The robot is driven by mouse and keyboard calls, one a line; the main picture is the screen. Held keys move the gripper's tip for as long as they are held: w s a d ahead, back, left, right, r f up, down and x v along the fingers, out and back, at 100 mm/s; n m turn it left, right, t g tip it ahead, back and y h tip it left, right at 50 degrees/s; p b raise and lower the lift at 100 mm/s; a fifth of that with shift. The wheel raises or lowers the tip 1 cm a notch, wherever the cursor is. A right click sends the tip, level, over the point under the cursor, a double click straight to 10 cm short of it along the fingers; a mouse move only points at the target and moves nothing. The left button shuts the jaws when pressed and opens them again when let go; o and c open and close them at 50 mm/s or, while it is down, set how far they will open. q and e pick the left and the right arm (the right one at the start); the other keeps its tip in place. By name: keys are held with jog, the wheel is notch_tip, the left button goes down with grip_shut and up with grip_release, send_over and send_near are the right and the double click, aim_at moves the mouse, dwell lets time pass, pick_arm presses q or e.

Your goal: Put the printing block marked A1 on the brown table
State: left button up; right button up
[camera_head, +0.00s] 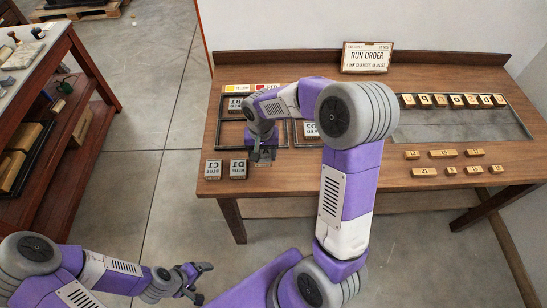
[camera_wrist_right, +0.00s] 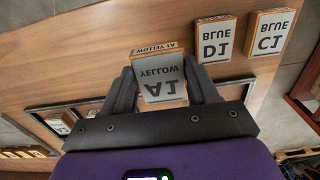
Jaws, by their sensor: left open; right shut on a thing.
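The printing block marked A1, labelled yellow, shows in the right wrist view (camera_wrist_right: 162,88) between the fingers of my right gripper (camera_wrist_right: 163,80). In the head view my right gripper (camera_head: 263,154) is at the front edge of the brown table (camera_head: 290,72), just right of the D1 block, and the held block is mostly hidden. Whether the block touches the tabletop I cannot tell. Brown wood also shows beneath it in the right wrist view (camera_wrist_right: 60,60). My left gripper (camera_head: 203,281) is open and empty, low over the floor, away from the table.
Blocks D1 (camera_head: 238,169) and C1 (camera_head: 213,169) stand at the table's front left corner. Dark frames behind hold blocks B1 (camera_head: 235,104) and D2 (camera_head: 310,130). Several wooden type pieces (camera_head: 443,153) and a grey tray (camera_head: 460,125) lie right. A reddish bench (camera_head: 70,50) stands far left.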

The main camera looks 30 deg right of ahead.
aim_at(264, 171)
notch_tip(264, 171, down, 7)
jog(key=shift+w+f+b, duration=0.1)
jog(key=shift+f+b, duration=0.05)
jog(key=shift+b, duration=0.6)
jog(key=shift+f, duration=0.15)
jog(key=o, duration=1.1)
